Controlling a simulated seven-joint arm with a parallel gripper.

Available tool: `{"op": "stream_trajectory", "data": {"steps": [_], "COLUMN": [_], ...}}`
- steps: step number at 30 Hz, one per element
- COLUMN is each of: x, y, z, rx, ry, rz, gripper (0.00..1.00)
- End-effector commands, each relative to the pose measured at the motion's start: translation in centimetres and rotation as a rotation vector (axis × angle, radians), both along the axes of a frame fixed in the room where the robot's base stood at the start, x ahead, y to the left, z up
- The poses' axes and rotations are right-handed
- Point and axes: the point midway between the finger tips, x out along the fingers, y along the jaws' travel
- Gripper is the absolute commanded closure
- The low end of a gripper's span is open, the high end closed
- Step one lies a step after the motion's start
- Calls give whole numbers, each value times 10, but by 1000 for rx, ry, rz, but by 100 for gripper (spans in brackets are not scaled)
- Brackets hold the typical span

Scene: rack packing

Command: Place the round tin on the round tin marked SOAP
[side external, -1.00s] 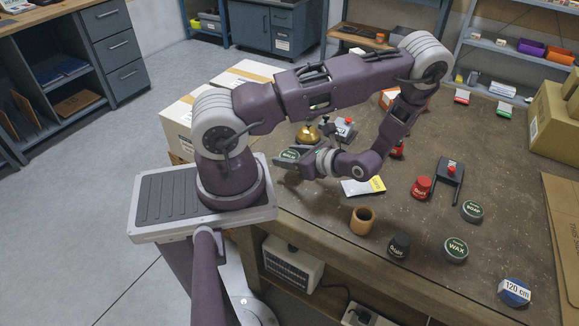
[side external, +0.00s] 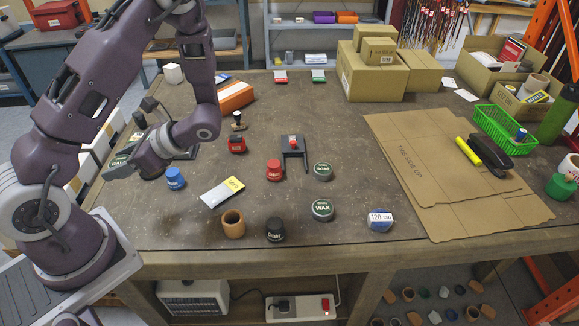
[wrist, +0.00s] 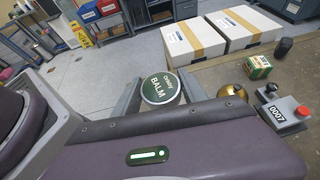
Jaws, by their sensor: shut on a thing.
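My gripper (side external: 122,168) is shut on a round dark-green tin marked BALM (wrist: 161,89). In the wrist view the tin sits between my two fingers with its label facing the camera. In the side view this tin (side external: 119,161) is partly hidden by my gripper, at the table's left side. The round tin marked SOAP (side external: 323,171) lies flat on the table, well to the right of my gripper, with nothing on its lid. A similar tin marked WAX (side external: 322,209) lies nearer the front edge.
Between my gripper and the SOAP tin are a blue-topped object (side external: 175,179), a yellow-and-white packet (side external: 222,191), a red-topped jar (side external: 274,171) and a black stand with a red knob (side external: 293,150). A wooden cup (side external: 232,224) stands in front. Flat cardboard (side external: 430,170) lies right.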

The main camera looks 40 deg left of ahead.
Motion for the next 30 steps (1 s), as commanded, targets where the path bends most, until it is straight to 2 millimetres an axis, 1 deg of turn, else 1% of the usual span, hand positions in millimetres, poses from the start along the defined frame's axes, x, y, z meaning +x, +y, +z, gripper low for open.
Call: {"op": "stream_trajectory", "data": {"steps": [5,8,11,12,14,15,17,18,20,21,23,24,26,27,29,30], "x": [0,4,15,22,36,47,68,85,115,136,170,194,230,255,289,309], "y": [-32,-60,-94,-109,-133,-149,-175,-192,-215,-229,-248,-257,-268,-273,-276,-276], "z": [-22,-37,-54,-60,-69,-74,-80,-83,-85,-84,-80,-76,-68,-61,-50,-43], "rx": [0,-2,-2,-2,-2,-2,-3,-4,-2,-3,-4,-4,-3,-3,-1,-2], "ry": [1,1,0,0,1,2,2,3,3,3,5,5,5,2,3,1], "rz": [208,379,583,674,823,929,1102,1224,1412,1537,1724,1847,2027,2142,2300,2395], "gripper": [93,93,93,93,93,93,93,93,93,93,93,93,93,93,93,93]}}
